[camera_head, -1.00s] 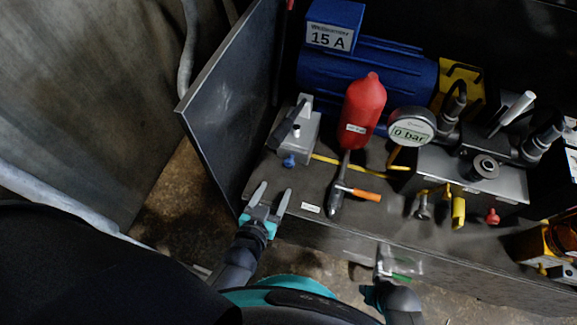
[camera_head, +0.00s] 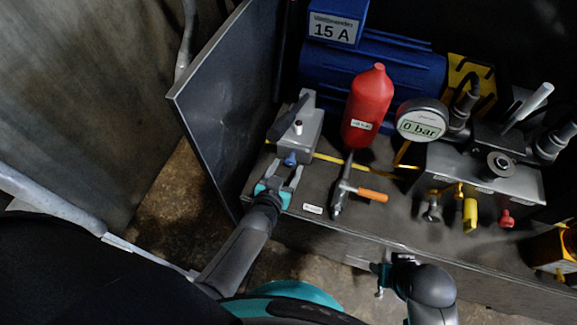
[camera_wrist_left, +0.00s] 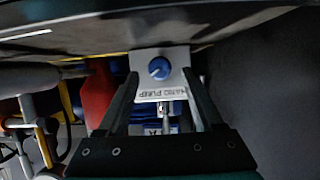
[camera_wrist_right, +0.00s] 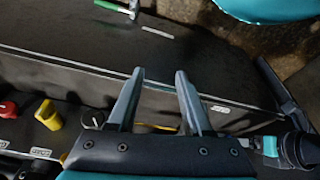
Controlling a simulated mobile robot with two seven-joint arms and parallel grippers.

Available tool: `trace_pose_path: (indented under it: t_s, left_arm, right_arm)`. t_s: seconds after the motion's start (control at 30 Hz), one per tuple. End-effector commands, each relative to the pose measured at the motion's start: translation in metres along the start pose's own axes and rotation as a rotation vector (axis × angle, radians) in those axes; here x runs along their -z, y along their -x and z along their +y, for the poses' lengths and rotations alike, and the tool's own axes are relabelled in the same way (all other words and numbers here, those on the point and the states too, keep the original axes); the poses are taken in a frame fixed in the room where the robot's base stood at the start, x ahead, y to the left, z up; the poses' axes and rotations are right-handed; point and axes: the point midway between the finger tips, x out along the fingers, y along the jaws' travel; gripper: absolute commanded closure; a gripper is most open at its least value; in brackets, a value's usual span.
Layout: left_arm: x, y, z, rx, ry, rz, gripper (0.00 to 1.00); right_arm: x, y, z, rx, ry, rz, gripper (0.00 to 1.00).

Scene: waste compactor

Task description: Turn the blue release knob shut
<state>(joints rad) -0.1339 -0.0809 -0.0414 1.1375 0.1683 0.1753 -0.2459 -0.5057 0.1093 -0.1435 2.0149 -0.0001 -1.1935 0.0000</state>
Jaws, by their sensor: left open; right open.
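The blue release knob (camera_head: 291,159) sits on the front of the grey hand pump block (camera_head: 306,135). It also shows in the left wrist view (camera_wrist_left: 159,68), on the block's pale face. My left gripper (camera_head: 284,174) is open, with its fingers pointing at the knob. In the left wrist view the knob lies between and beyond the fingertips (camera_wrist_left: 160,80), with no contact visible. My right gripper (camera_head: 382,278) is low in front of the bench edge. In the right wrist view it is open and empty (camera_wrist_right: 159,78).
The gauge (camera_head: 422,120) reads 0 bar. A valve block with a yellow knob (camera_head: 470,214) and red knob (camera_head: 506,218) is further right. A dark panel (camera_head: 228,100) stands at left.

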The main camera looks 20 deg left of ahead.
Motion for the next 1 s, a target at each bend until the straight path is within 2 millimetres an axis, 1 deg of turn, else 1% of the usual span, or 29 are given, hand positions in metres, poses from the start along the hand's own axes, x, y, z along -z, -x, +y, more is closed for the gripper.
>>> trace_pose_path:
  t_s: [0.1, 0.3, 0.43, 0.7, 1.0]
  left_arm:
    - [-0.001, -0.011, 0.000, 0.001, 0.000, 0.001, 0.32]
    - [-0.001, -0.020, 0.000, 0.000, 0.000, -0.001, 0.32]
    - [-0.001, -0.023, 0.000, 0.000, 0.000, -0.001, 0.32]
    - [0.000, -0.023, 0.000, 0.000, 0.000, -0.001, 0.32]
    - [0.000, -0.023, 0.000, 0.000, 0.000, -0.001, 0.66]
  right_arm:
    - [0.006, 0.008, 0.001, -0.001, -0.001, 0.017, 0.50]
    - [0.012, 0.020, 0.001, -0.003, -0.001, 0.035, 0.50]
    - [0.014, 0.024, 0.001, -0.003, -0.002, 0.040, 0.50]
    - [0.014, 0.025, 0.001, -0.003, -0.002, 0.039, 0.50]
    - [0.014, 0.025, 0.001, -0.003, -0.002, 0.040, 0.50]
